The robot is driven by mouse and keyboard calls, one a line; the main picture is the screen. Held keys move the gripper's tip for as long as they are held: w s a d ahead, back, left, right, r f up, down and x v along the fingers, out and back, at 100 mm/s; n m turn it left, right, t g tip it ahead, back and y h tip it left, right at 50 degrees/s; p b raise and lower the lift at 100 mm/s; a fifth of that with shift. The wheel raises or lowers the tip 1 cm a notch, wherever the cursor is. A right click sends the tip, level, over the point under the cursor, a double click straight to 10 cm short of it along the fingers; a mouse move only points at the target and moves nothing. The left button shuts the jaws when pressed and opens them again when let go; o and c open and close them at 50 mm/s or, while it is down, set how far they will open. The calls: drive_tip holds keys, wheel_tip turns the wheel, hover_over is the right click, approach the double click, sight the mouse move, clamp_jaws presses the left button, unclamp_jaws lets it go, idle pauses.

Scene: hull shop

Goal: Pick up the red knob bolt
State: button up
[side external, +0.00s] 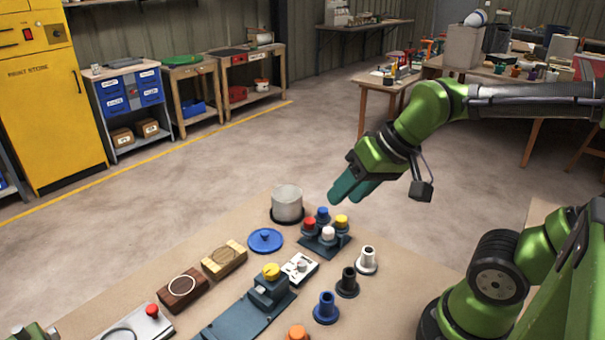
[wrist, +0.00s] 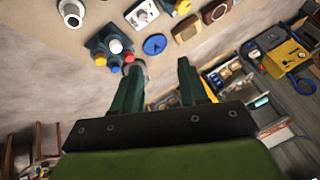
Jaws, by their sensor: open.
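The red knob bolt (side external: 309,224) stands upright in a dark four-post holder (side external: 322,244), beside blue (side external: 322,213), yellow (side external: 341,221) and white (side external: 328,233) knobs. In the wrist view the red knob (wrist: 128,57) shows at the upper left, left of my fingers. My gripper (side external: 346,192) is open and empty, in the air above and beyond the holder, apart from it. It also shows in the wrist view (wrist: 160,67), its two dark green fingers spread.
A grey pot (side external: 287,204) stands close left of the holder; my left finger partly hides it in the wrist view. A blue lid (side external: 265,239), a switch plate (side external: 299,268) and white, black and blue flanged posts (side external: 326,308) are nearby. Open floor lies behind the table.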

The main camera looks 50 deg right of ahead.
drive_tip(key=w+d+f+g+h, duration=0.2)
drive_tip(key=w+d+g, duration=0.4)
drive_tip(key=w, duration=0.7)
drive_tip(key=t, duration=0.1)
hover_over(310, 220)
drive_tip(key=f, duration=1)
drive_tip(key=shift+s+a+f, duration=0.15)
drive_tip(key=shift+s+a, duration=0.05)
drive_tip(key=shift+a, duration=0.05)
drive_tip(key=shift+d+f, duration=0.1)
drive_tip(key=shift+f, duration=2.6)
clamp_jaws()
drive_tip(key=shift+w+r, duration=0.1)
